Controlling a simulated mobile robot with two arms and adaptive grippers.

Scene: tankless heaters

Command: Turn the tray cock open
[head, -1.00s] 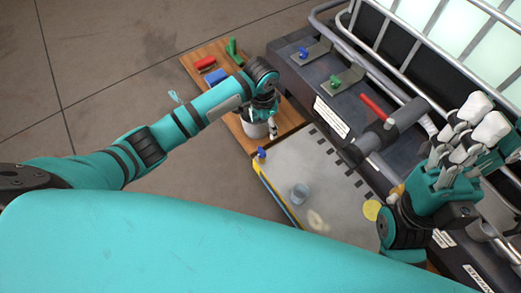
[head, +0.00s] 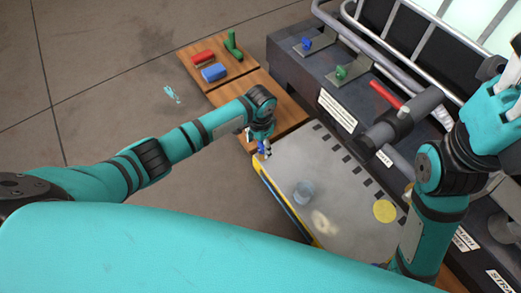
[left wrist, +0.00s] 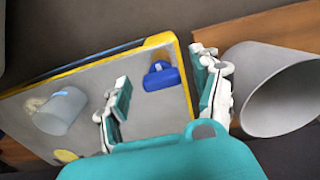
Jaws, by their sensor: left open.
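The grey tray (head: 345,185) with a yellow rim lies in front of the dark bench. The blue tray cock (left wrist: 162,77) sits at the tray's corner in the left wrist view. In the head view the cock is mostly hidden by my left gripper (head: 264,148). My left gripper (left wrist: 160,68) is open, with one finger on each side of the cock in the wrist picture. I cannot tell whether the fingers touch it.
A clear cup (head: 303,192) and a yellow disc (head: 384,211) are on the tray. Red, blue (head: 214,73) and green pieces lie on the wooden board. Valves and pipes line the dark bench (head: 310,75).

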